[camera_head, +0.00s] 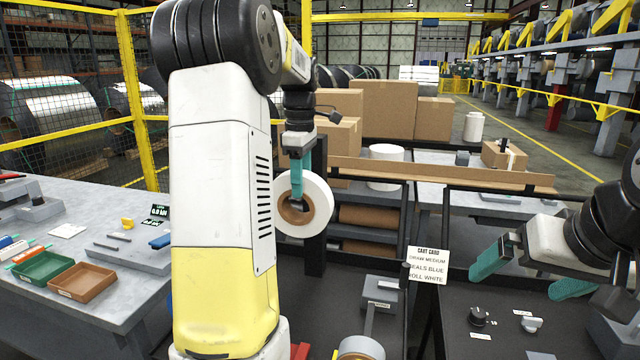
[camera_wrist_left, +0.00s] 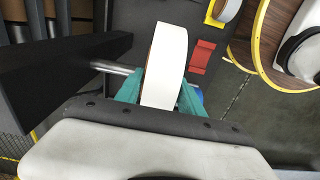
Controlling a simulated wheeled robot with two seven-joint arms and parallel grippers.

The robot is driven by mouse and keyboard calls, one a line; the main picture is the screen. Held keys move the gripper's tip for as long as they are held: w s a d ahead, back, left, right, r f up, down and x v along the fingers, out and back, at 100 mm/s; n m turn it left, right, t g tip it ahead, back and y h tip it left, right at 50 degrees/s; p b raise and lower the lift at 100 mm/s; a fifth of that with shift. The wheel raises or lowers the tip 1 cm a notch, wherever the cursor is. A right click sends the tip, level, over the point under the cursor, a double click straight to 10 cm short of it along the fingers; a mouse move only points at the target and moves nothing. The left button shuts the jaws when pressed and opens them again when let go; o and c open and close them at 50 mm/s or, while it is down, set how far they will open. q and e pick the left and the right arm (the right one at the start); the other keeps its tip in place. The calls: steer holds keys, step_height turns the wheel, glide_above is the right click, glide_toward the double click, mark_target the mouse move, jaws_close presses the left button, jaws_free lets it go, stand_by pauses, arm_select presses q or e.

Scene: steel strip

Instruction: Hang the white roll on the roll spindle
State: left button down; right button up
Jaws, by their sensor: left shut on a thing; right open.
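The white roll (camera_head: 303,204) has a brown core and hangs upright with its face toward the head camera. It also shows edge-on in the left wrist view (camera_wrist_left: 165,65). My left gripper (camera_head: 297,185) is shut on the roll, its teal fingers on either side of the rim in the left wrist view (camera_wrist_left: 160,98). The roll spindle is a metal rod (camera_wrist_left: 115,68) reaching from a black post (camera_wrist_left: 60,75) toward the roll. Its end is hidden behind a finger, so I cannot tell whether it enters the core. My right gripper (camera_head: 531,275) is open and empty at the right.
A card (camera_head: 428,265) reads "ROLL WHITE" among other lines. A grey bench (camera_head: 60,300) at the left holds a green tray (camera_head: 43,268) and a brown tray (camera_head: 82,283). Cardboard boxes (camera_head: 388,108) stand behind the black frame. A yellow-edged round part (camera_wrist_left: 265,45) lies right of the roll.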

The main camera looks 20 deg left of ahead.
arm_select(q)
steer(key=shift+w+a, duration=0.15)
steer(key=shift+w, duration=2.1)
steer(key=shift+w+f, duration=0.45)
steer(key=shift+w, duration=0.2)
steer(key=shift+f, duration=0.1)
steer(key=c, duration=0.7)
jaws_free()
steer(key=shift+o, duration=0.3)
steer(key=shift+f, duration=0.15)
